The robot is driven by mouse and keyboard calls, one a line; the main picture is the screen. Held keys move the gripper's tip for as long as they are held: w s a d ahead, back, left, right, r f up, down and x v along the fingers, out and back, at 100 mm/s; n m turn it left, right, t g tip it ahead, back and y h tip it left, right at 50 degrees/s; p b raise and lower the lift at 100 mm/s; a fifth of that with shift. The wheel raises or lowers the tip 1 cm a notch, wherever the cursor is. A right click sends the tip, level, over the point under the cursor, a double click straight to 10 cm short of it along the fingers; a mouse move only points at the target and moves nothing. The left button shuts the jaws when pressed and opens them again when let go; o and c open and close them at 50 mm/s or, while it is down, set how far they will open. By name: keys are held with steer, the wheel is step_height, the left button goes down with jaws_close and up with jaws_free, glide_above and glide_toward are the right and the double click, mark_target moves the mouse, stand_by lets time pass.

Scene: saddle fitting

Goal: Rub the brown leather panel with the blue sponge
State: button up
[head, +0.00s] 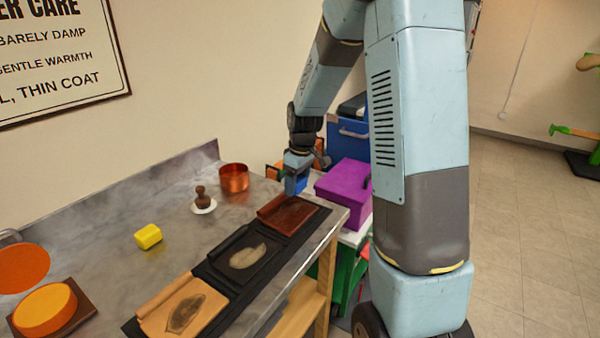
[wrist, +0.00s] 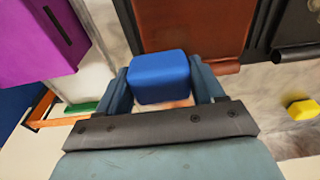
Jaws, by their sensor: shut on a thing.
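My gripper (head: 296,178) is shut on the blue sponge (wrist: 160,78), with one finger on each side of it in the wrist view. The sponge also shows in the head view (head: 295,185), just above the far end of the bench. The brown leather panel (head: 288,214) lies at the right end of a dark mat. In the wrist view the panel (wrist: 190,25) is just beyond the sponge. I cannot tell whether the sponge touches the panel.
A black panel (head: 245,255) and a tan panel (head: 183,308), each with a patch, share the mat. A yellow sponge (head: 148,237), a brush (head: 202,199) and a copper pot (head: 234,178) stand on the bench. A purple box (head: 342,190) is beyond the bench's right edge.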

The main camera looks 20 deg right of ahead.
mark_target(298, 178)
steer(key=shift+d+r, duration=0.1)
steer(key=shift+r, duration=1.55)
steer(key=shift+d+f, duration=0.1)
